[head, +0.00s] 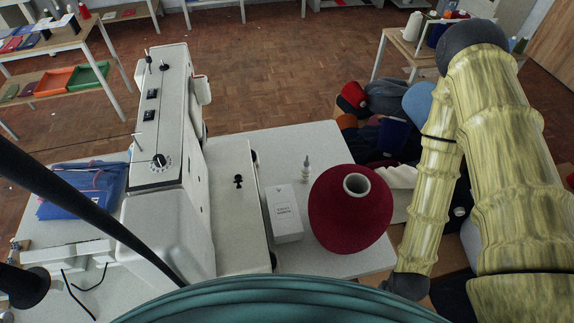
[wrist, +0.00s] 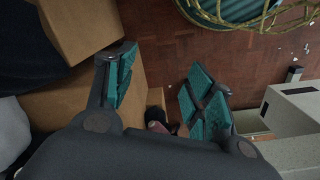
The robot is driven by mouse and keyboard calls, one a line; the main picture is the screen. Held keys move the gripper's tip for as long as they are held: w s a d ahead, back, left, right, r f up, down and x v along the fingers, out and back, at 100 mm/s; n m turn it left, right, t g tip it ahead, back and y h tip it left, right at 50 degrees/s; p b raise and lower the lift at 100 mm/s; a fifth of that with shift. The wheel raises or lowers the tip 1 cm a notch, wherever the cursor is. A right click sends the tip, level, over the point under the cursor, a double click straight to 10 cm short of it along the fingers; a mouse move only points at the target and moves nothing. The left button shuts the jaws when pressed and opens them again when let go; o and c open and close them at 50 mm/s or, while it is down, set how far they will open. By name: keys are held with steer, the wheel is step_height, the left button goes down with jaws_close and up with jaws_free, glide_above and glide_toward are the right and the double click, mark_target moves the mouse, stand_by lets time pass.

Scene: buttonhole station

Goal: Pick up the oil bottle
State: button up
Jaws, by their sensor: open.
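The oil bottle (head: 306,170) is small and pale with a narrow grey tip. The bottle is not visible in the wrist view, and the gripper is not visible in the head view.
The white box (head: 285,213) and red cone (head: 350,215) stand close to the bottle. A white sewing machine (head: 165,150) fills the table's left. Folded fabrics and caps (head: 385,110) lie behind the right edge. The table (head: 295,145) behind the bottle is clear.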

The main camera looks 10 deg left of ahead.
steer(key=w+d+f+m+g, duration=0.1)
steer(key=w+d+m+g, duration=0.1)
steer(key=w+d+m, duration=0.75)
steer(key=w+r+m+y+b, duration=0.1)
steer(key=w+m+y+b, duration=0.15)
steer(key=w, duration=0.35)
steer(key=w+a+r+m+t+y+b, duration=0.1)
steer(key=w+a+r+m+y+b, duration=0.2)
steer(key=w, duration=0.4)
steer(key=w+a+r+m+t+y+b, duration=0.1)
steer(key=w+a+r+m+t+b, duration=0.15)
steer(key=w+r, duration=0.35)
steer(key=y+b, duration=0.6)
steer(key=b, duration=1)
glide_toward(306, 171)
steer(key=d+f, duration=0.1)
steer(key=w+d+f, duration=0.1)
steer(key=f, duration=0.1)
steer(key=shift+f, duration=0.1)
steer(key=shift+a+r+y, duration=0.25)
steer(key=shift+a+r, duration=0.05)
steer(key=shift+a, duration=0.4)
steer(key=x, duration=0.5)
steer(key=shift+w+x, duration=0.1)
steer(key=shift+x, duration=1.25)
steer(key=shift+w+x, duration=0.15)
steer(key=shift+x, duration=1.15)
steer(key=shift+r, duration=0.2)
jaws_close()
